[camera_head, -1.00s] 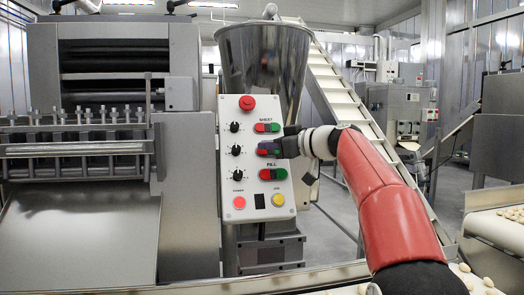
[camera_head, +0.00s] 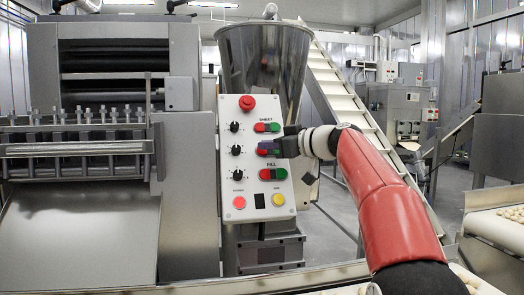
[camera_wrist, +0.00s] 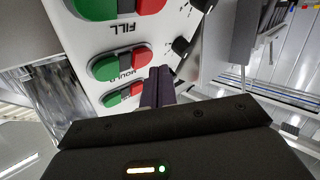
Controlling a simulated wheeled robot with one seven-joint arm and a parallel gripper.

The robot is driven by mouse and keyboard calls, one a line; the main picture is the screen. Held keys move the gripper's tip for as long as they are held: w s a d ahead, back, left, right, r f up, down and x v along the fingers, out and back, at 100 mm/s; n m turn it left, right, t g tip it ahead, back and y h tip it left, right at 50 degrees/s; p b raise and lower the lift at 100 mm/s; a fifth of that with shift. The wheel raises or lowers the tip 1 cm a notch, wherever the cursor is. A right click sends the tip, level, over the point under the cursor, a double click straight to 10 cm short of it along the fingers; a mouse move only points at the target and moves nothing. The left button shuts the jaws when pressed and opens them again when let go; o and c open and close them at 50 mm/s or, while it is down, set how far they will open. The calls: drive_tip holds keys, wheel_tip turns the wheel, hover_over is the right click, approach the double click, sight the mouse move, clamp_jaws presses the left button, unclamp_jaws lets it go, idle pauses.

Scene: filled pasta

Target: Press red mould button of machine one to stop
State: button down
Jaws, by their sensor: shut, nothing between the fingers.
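The white control panel (camera_head: 255,181) of the machine carries three red-and-green button pairs. The middle pair, labelled MOULD, has a red mould button (camera_head: 262,152), partly behind my gripper (camera_head: 277,148) in the head view. In the wrist view, turned upside down, the red mould button (camera_wrist: 140,57) is right of the green mould button (camera_wrist: 104,68). My gripper (camera_wrist: 157,73) is shut and empty, its dark fingertips at the lower right edge of the red mould button. I cannot tell whether they touch it.
The SHEET pair (camera_head: 267,127) is above and the FILL pair (camera_head: 273,174) below. A red emergency knob (camera_head: 247,102) and black dials (camera_head: 235,150) sit close by. A steel hopper (camera_head: 263,58) stands behind the panel. A conveyor with pasta (camera_head: 500,226) is at the right.

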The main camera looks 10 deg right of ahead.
drive_tip(key=shift+w+f, duration=0.1)
drive_tip(key=shift+w, duration=0.05)
idle(0.8)
drive_tip(key=shift+w+f, duration=0.1)
drive_tip(key=shift+w, duration=0.15)
drive_tip(key=shift+w+f, duration=0.25)
drive_tip(key=shift+w, duration=0.1)
idle(0.9)
drive_tip(key=shift+s, duration=0.1)
drive_tip(key=shift+s+r+b, duration=0.45)
drive_tip(key=shift+s+b, duration=0.05)
drive_tip(key=shift+s, duration=0.1)
drive_tip(key=shift+s+r+b, duration=0.2)
drive_tip(key=shift+s+r, duration=0.25)
drive_tip(key=shift+s, duration=0.25)
drive_tip(key=shift+s+r+b, duration=0.25)
drive_tip(key=shift+s+r, duration=0.15)
drive_tip(key=shift+s, duration=0.35)
drive_tip(key=shift+s+r+b, duration=0.2)
drive_tip(key=shift+s+r, duration=0.25)
drive_tip(key=shift+s, duration=0.25)
drive_tip(key=shift+d, duration=0.1)
